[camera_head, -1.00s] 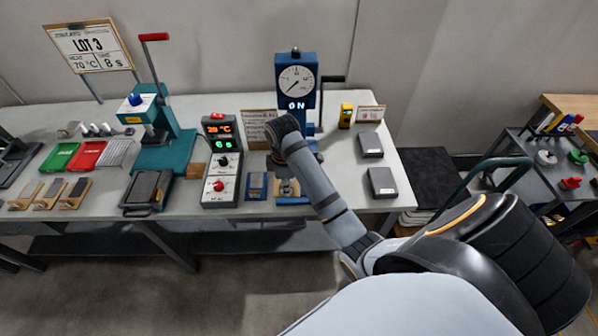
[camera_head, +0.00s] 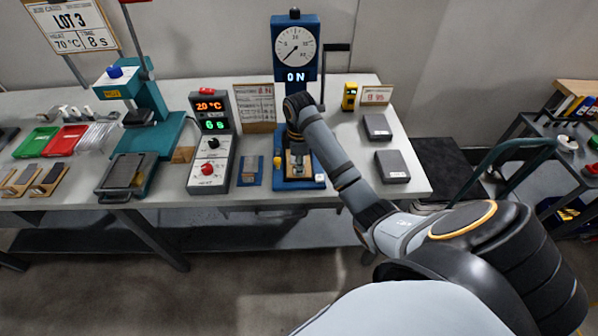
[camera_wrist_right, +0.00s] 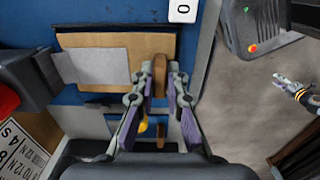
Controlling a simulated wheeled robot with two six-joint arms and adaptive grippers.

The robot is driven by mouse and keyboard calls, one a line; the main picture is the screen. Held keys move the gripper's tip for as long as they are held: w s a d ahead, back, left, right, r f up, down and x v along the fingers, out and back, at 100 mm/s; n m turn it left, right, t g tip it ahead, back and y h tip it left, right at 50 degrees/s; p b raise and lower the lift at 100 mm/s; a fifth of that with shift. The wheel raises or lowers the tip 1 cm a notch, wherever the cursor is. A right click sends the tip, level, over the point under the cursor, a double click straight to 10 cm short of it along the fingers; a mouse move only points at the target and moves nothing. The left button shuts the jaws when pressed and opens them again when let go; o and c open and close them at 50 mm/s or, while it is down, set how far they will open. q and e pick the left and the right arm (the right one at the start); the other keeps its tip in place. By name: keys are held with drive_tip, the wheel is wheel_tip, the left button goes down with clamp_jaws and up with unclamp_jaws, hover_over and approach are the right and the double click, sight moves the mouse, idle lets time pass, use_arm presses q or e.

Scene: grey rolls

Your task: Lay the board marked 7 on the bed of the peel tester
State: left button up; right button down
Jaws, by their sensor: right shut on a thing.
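The blue peel tester (camera_head: 296,50) stands at the back of the table, with a round dial and a display reading "0N". My right gripper (camera_head: 297,160) is low at the front of the tester, over its blue bed (camera_head: 294,185). In the right wrist view, its fingers (camera_wrist_right: 160,78) are shut on a brown wooden piece at the right end of a tan board (camera_wrist_right: 115,42). The board carries a pale grey strip and lies over the blue bed; I cannot tell whether it rests fully on it. No 7 is readable on it.
A control box (camera_head: 212,150) with red and green displays and a blue plate (camera_head: 250,171) are left of the tester. Two grey blocks (camera_head: 391,167) lie to the right. Several boards (camera_head: 48,178) lie at far left. A teal press (camera_head: 145,110) stands behind them.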

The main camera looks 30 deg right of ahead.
drive_tip(key=shift+w+f, duration=0.1)
drive_tip(key=shift+f, duration=0.25)
drive_tip(key=c, duration=1.4)
unclamp_jaws()
drive_tip(key=shift+f, duration=0.1)
wheel_tip(320, 180, up, 12)
drive_tip(key=p, duration=1)
drive_tip(key=shift+r+p, duration=0.2)
drive_tip(key=shift+p, duration=0.1)
